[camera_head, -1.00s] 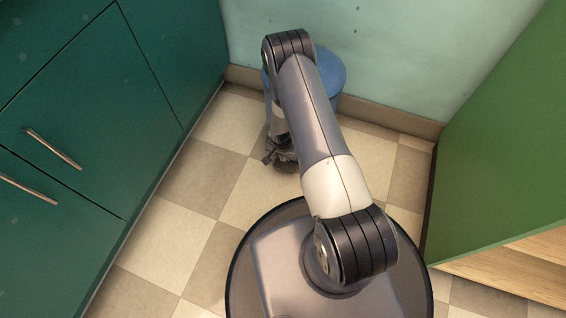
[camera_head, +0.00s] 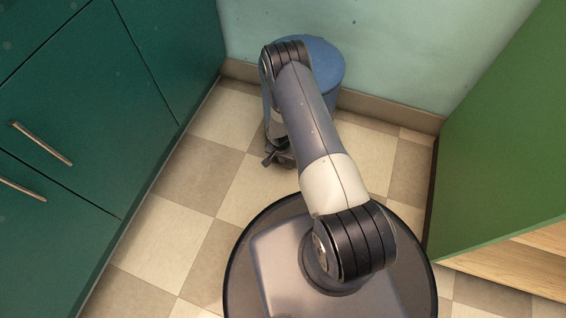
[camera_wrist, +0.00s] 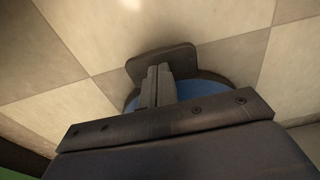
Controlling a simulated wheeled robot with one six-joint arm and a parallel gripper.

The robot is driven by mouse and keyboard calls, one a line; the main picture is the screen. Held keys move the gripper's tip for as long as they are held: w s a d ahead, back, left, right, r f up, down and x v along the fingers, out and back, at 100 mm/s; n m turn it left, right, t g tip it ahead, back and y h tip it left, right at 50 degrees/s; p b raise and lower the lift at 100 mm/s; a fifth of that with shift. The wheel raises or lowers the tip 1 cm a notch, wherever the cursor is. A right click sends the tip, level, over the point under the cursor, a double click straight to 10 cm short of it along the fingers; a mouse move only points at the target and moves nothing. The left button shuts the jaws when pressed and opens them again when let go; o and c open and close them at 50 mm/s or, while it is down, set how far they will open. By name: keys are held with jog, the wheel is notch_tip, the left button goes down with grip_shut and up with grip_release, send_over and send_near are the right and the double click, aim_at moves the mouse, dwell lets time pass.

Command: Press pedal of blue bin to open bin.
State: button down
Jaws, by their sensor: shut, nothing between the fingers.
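The blue bin (camera_head: 327,68) stands on the floor against the far wall in the head view, partly hidden behind my arm. In the wrist view, part of its blue body (camera_wrist: 188,90) shows around my fingers. The dark, flat pedal (camera_wrist: 165,60) sticks out from the bin's base over the floor tiles. My gripper (camera_wrist: 159,72) is shut and empty, with its fingertips over the pedal in the picture. I cannot tell whether they touch it. In the head view my gripper (camera_head: 277,155) is low in front of the bin, partly covered by my arm.
Dark green cabinets (camera_head: 90,120) with metal handles line the left side. A green panel (camera_head: 500,130) with a light wooden shelf (camera_head: 510,270) stands on the right. Checkered floor tiles (camera_head: 200,180) are clear between the cabinets and my base.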

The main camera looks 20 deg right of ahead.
aim_at(282, 165)
jog(key=shift+f, duration=0.5)
jog(key=shift+f, duration=0.1)
notch_tip(282, 165, down, 3)
jog(key=b, duration=0.3)
jog(key=shift+r, duration=0.2)
jog(key=shift+f, duration=0.85)
jog(key=shift+s+a+r, duration=0.15)
jog(key=shift+s+a, duration=0.25)
jog(key=shift+s, duration=0.15)
jog(key=shift+s+a+r, duration=0.15)
jog(key=shift+s+a, duration=0.25)
jog(key=shift+s, duration=0.15)
jog(key=shift+s+a+r, duration=0.1)
jog(key=shift+r, duration=0.1)
jog(key=shift+r+p, duration=0.15)
jog(key=shift+p, duration=0.15)
